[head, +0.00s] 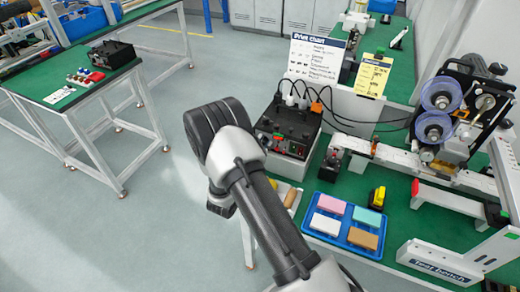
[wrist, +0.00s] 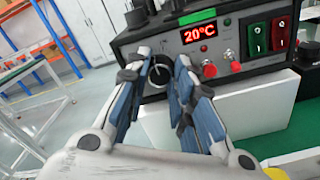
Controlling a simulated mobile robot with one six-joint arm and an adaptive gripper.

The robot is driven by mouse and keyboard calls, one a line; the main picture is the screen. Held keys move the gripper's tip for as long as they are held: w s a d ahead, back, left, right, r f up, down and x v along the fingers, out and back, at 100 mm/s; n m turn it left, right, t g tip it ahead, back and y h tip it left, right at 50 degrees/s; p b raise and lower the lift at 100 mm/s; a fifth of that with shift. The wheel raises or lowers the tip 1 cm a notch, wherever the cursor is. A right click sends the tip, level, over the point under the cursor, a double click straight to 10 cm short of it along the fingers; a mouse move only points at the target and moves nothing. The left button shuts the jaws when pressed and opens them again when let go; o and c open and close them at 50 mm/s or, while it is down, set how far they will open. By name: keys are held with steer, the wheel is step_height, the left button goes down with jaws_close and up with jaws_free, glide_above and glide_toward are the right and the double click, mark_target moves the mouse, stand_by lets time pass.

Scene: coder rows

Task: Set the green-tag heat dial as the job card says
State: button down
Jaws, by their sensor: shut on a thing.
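My gripper (wrist: 161,62) is shut on a dark dial (wrist: 158,74) with a light pointer mark, left of the display. The fingers hide its sides, so its scale cannot be read. My fingertips are not clear there.
A white chart (head: 315,62) stands beside the yellow card. Red buttons (wrist: 210,71) and green and red rocker switches (wrist: 267,37) sit right of the dial. A blue tray (head: 345,222) with coloured blocks and a reel machine (head: 450,110) stand to the right on the bench.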

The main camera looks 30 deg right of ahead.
steer(key=shift+m+b, duration=0.4)
steer(key=shift+m, duration=0.4)
steer(key=c, duration=1.3)
jaws_free()
steer(key=shift+c, duration=0.2)
steer(key=v, duration=1.2)
